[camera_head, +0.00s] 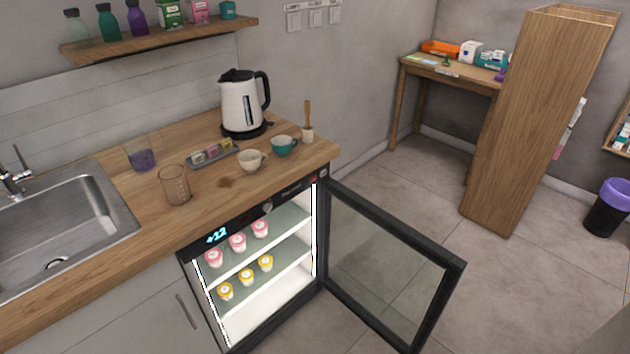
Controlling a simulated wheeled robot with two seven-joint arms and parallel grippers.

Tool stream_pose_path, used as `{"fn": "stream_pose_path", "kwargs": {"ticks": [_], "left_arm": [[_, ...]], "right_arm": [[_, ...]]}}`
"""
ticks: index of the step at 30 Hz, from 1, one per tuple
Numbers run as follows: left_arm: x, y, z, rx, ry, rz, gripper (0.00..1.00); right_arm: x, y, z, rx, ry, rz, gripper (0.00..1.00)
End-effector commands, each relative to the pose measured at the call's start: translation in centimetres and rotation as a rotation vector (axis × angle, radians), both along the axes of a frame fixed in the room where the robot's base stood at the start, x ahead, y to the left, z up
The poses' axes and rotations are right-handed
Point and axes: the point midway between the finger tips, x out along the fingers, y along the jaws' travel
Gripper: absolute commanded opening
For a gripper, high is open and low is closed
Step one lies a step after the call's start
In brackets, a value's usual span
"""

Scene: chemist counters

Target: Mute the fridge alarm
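A small under-counter fridge (255,323) stands open below the wooden counter. Its glass door (388,262) is swung out to the right. The dark control strip along its top shows a lit blue "+22" display (216,236), a round knob (267,208) near the middle and a small red spot (313,179) near its right end. I cannot tell whether the red spot is a button or a light. Pink-capped jars (237,242) stand on the upper shelf and yellow-capped jars (246,277) on the lower one. Neither gripper is in view.
The counter (225,182) holds a kettle (242,105), two cups, a small tray, a beaker (175,186) and a glass. A sink (60,225) is at left. The open door blocks floor space right of the fridge. A tall wooden cabinet (530,120) stands beyond clear floor.

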Motion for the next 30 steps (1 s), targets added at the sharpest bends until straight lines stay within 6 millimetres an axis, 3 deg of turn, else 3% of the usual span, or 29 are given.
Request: {"fn": "stream_pose_path", "kwargs": {"ticks": [17, 30], "left_arm": [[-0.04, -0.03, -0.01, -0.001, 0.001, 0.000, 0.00], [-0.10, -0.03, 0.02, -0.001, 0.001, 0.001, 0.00]], "right_arm": [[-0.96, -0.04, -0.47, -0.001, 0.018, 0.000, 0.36], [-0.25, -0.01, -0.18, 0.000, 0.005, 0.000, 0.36]]}}
